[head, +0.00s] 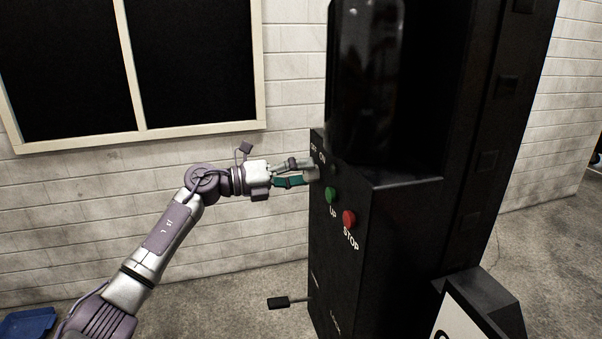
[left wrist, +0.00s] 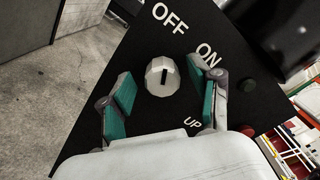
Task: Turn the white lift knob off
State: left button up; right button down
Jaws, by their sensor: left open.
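The white lift knob (left wrist: 162,77) is a faceted knob with a dark slot on the black control panel (left wrist: 85,132), below the OFF and ON lettering in the left wrist view. I cannot tell which label its slot marks. My left gripper (left wrist: 160,72) is open, with one teal-padded finger on each side of the knob. No clear contact shows. My right gripper is not in view.
A green UP button (head: 330,195) and a red STOP button (head: 349,219) sit below and right of my left gripper. A black pedal-like lever (head: 279,303) juts from the machine low on the left. A blue container (head: 27,324) lies at the lower left.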

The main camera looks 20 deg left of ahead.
pick_arm(q)
jog(key=v, duration=1.2)
